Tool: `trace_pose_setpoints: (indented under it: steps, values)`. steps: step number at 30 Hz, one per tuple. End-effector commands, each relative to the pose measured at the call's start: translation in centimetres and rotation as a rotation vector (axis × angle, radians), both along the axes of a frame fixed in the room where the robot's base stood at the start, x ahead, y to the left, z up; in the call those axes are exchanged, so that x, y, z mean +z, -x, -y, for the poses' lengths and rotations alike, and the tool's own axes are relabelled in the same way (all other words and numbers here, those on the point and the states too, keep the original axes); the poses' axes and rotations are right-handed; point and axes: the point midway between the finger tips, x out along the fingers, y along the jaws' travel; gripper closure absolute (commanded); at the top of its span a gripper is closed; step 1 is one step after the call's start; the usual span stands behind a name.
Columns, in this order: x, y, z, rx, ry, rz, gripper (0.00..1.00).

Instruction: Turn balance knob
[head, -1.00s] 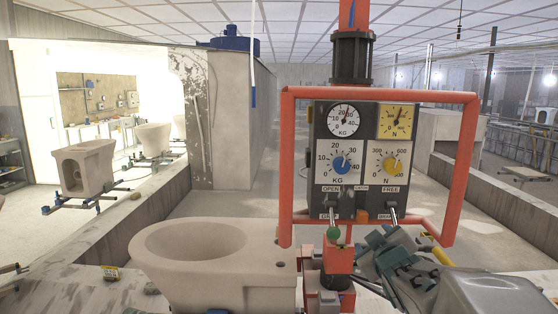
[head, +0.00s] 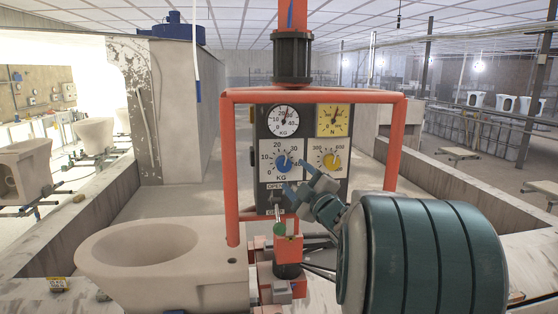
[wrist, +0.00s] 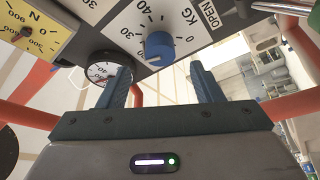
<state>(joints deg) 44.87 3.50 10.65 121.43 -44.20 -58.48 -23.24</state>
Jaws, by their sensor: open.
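A control panel (head: 302,190) hangs inside a red tube frame. It carries a blue knob (head: 284,161) on a KG dial and a yellow knob (head: 331,160) on an N dial. No label reading "balance" is legible. My gripper (head: 298,177) is open in front of the panel, just below and right of the blue knob. In the wrist view, my gripper (wrist: 159,70) has its two fingers spread, and the blue knob (wrist: 158,46) shows beyond and between the tips, apparently not gripped.
The red frame (head: 232,170) surrounds the panel. A round KG gauge (head: 283,121) and a yellow N gauge (head: 333,120) sit above the knobs. Levers and a green ball (head: 280,229) are below. A beige toilet bowl (head: 150,250) stands to the left.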

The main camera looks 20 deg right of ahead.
Motion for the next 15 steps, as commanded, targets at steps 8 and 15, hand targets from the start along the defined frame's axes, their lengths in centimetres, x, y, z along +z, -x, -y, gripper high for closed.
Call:
trace_pose_setpoints:
  steps: [8, 15]
  values:
    - [1.3, -5.0, -0.3, 0.002, -0.002, 0.0, 0.41]
    - [1.5, -6.9, -0.5, 0.001, -0.001, -0.001, 0.41]
